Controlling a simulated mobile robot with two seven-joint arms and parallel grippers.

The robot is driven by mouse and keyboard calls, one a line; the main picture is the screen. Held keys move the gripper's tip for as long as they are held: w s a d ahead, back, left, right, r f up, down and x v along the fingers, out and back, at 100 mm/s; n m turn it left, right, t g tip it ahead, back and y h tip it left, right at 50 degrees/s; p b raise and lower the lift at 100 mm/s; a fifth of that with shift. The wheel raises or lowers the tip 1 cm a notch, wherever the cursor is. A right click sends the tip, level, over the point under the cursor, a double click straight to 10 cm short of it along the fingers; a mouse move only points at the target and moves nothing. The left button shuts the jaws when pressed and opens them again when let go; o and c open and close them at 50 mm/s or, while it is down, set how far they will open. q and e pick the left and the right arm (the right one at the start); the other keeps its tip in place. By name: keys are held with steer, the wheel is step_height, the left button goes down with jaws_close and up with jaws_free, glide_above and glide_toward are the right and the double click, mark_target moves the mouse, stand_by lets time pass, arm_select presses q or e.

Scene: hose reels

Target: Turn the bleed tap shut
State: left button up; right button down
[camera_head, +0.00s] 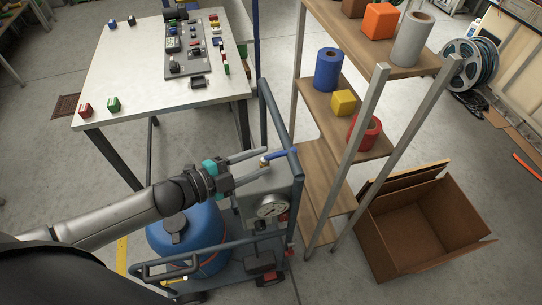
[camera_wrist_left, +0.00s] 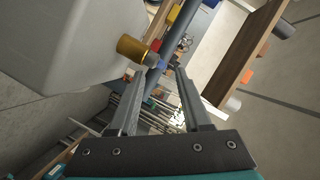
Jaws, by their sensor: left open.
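The bleed tap shows in the head view as a small brass body (camera_head: 263,164) with a blue lever (camera_head: 282,154), at the top of the grey box on the cart. The lever points right, towards the cart's blue-grey frame. In the left wrist view a brass cylinder (camera_wrist_left: 134,48) with a grey end sticks out of the pale grey box (camera_wrist_left: 70,40). My left gripper (camera_head: 264,161) is open, with its fingertips close to the tap. In the wrist view the gripper (camera_wrist_left: 160,74) has the brass piece beside and beyond its left fingertip; contact cannot be told. My right gripper is not in view.
The cart (camera_head: 222,270) carries a blue tank (camera_head: 190,242) and a round gauge (camera_head: 271,206). Its upright frame (camera_head: 297,185) stands close right of the gripper. A wooden shelf (camera_head: 318,190) and an open cardboard box (camera_head: 425,225) are further right. A white table (camera_head: 135,75) stands behind.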

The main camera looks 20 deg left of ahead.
mark_target(274, 156)
arm_select(q)
steer(key=shift+x, duration=1.95)
steer(key=c, duration=0.7)
jaws_close()
steer(key=shift+w+r, duration=0.15)
steer(key=shift+r, duration=0.05)
